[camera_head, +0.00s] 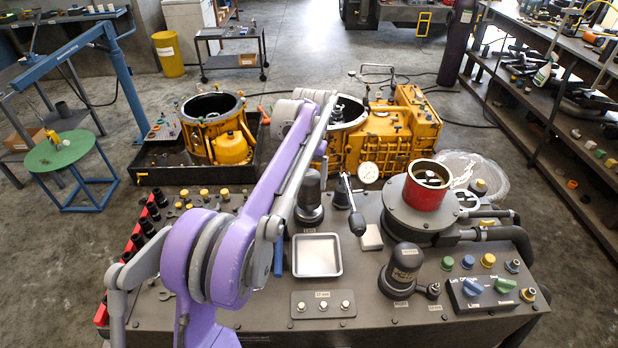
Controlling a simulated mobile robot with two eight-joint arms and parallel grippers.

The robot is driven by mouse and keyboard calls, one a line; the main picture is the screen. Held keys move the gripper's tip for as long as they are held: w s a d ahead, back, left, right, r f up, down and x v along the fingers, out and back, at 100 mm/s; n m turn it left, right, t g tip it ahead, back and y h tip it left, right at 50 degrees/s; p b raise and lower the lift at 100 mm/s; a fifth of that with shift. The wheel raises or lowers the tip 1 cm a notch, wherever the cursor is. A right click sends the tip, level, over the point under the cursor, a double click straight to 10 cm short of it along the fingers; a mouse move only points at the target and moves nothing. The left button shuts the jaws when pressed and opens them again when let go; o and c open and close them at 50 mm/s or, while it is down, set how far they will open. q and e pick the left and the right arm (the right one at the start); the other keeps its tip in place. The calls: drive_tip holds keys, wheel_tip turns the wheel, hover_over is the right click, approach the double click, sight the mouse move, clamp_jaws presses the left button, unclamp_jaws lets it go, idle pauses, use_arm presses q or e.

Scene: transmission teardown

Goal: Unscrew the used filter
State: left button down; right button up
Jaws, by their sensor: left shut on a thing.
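A dark filter canister (309,190) stands upright on a round mount at the back middle of the grey bench. My left arm reaches across from the lower left, and its links hide part of the canister's left side. My left gripper (322,166) is mostly hidden behind the arm, at the canister's top; it is shut on the canister as far as I can tell. A second dark canister (405,263) with a label stands on its own mount at the front right. My right gripper is not in view.
A shallow metal tray (317,270) lies between the canisters. A red-rimmed cylinder (427,188) stands on a raised round housing at the back right. A control box (490,294) is at front right. Yellow transmission housings (408,122) stand behind the bench.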

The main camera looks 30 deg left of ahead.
use_arm(q)
drive_tip(key=shift+r, duration=0.3)
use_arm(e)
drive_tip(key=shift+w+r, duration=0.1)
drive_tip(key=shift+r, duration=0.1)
use_arm(q)
drive_tip(key=shift+r+p, duration=0.5)
drive_tip(key=shift+r, duration=0.2)
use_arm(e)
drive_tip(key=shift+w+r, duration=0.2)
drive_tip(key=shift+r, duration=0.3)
use_arm(q)
drive_tip(key=shift+r, duration=0.1)
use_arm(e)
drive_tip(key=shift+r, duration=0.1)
use_arm(q)
wheel_tip(320, 180, up, 2)
drive_tip(key=shift+r+p, duration=0.1)
drive_tip(key=shift+p, duration=0.5)
drive_tip(key=shift+r+p, duration=0.9)
drive_tip(key=shift+r, duration=1)
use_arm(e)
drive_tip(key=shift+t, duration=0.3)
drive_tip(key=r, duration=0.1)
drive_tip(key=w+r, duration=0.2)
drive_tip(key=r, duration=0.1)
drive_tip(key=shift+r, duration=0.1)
use_arm(q)
drive_tip(key=shift+f, duration=0.1)
